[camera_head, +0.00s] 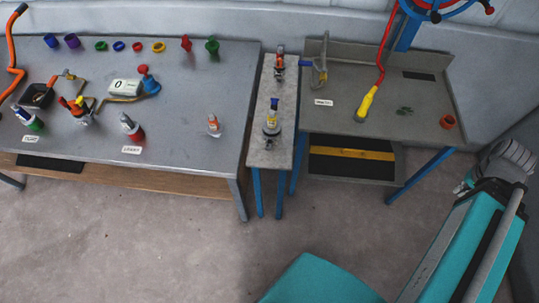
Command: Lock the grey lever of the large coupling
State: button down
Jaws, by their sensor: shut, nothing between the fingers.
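Several fittings could be the large coupling, and I cannot tell which from here. A red-based fitting with a grey upright part (131,127) stands behind a white label on the left table. A similar green-based fitting (29,119) stands at that table's left end. A yellow and grey fitting with a blue top (271,120) stands on the narrow middle bench, with a smaller red and yellow one (279,62) behind it. The grey lever's position is too small to make out. My gripper is not visible; only my grey arm links and teal body show at lower right.
The left table (190,125) also holds colored rings, cups and a white display box (125,87). The floor in front is clear.

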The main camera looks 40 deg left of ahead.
aim_at(268, 147)
jog(key=u, duration=0.05)
jog(key=k, duration=1.15)
jog(key=u, duration=0.65)
